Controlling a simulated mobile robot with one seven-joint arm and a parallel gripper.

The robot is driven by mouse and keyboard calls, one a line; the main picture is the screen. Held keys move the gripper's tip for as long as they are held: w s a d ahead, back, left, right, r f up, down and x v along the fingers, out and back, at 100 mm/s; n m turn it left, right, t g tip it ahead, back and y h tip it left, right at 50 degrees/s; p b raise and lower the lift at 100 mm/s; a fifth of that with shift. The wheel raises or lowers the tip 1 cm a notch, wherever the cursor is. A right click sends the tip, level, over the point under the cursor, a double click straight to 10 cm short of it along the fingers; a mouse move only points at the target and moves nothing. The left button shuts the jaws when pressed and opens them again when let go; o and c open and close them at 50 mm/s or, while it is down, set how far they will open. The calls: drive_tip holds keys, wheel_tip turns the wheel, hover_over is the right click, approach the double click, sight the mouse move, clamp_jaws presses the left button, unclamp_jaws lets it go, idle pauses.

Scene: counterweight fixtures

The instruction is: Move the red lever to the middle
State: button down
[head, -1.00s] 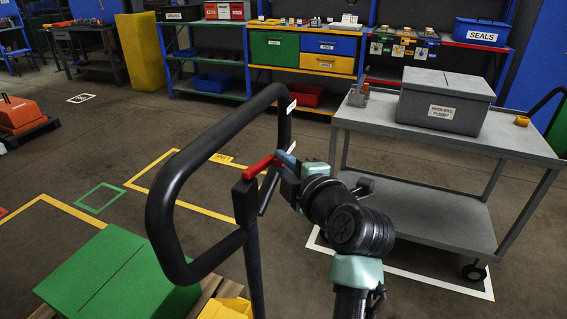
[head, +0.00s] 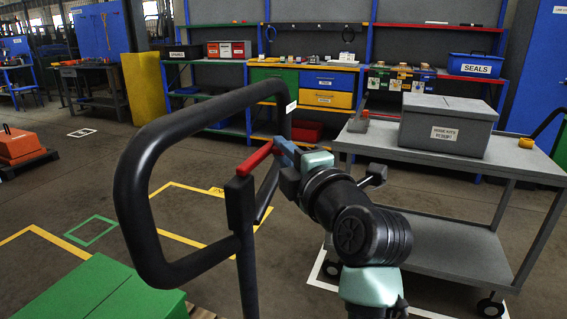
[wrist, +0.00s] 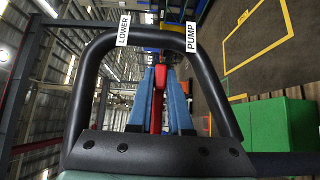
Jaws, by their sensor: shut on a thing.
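The red lever (head: 257,159) sits at the top of a black post (head: 240,205) beside a looped black tube handle (head: 135,200). It slants up to the right in the head view. My gripper (head: 283,148) has blue fingers closed on the lever's free end. In the wrist view my gripper (wrist: 158,90) holds the red lever (wrist: 158,108) between its two fingers. The handle frames them there, with a LOWER label (wrist: 123,30) on one side and a PUMP label (wrist: 191,37) on the other. The lever's pivot is hard to make out.
A grey cart (head: 480,160) carrying a lidded grey box (head: 447,125) stands close to the right of my arm. A green block (head: 95,290) lies low at the left. Shelves and drawers line the back. Open floor with marked outlines lies to the left.

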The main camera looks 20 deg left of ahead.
drive_tip(key=c, duration=0.8)
unclamp_jaws()
drive_tip(key=shift+c, duration=0.2)
drive_tip(key=v, duration=1.3)
drive_tip(key=shift+r, duration=0.1)
drive_tip(key=s+d+r+m+t+h, duration=0.3)
drive_tip(key=s+r+m+t+h, duration=0.15)
drive_tip(key=r+m, duration=0.4)
drive_tip(key=s+d+r+m+t+h+p, duration=0.1)
drive_tip(key=s+d+r+m+t+h, duration=0.3)
drive_tip(key=r+m, duration=0.4)
drive_tip(key=s+d+r+m+t+h, duration=0.2)
drive_tip(key=s+r+m+t+h, duration=0.15)
drive_tip(key=r+m+t, duration=0.5)
wheel_tip(320, 180, up, 21)
drive_tip(key=m+g+p, duration=0.1)
drive_tip(key=g+p, duration=0.2)
drive_tip(key=p, duration=2)
drive_tip(key=shift+w+a+m+p, duration=0.2)
drive_tip(key=shift+m+p, duration=0.1)
drive_tip(key=shift+p, duration=0.1)
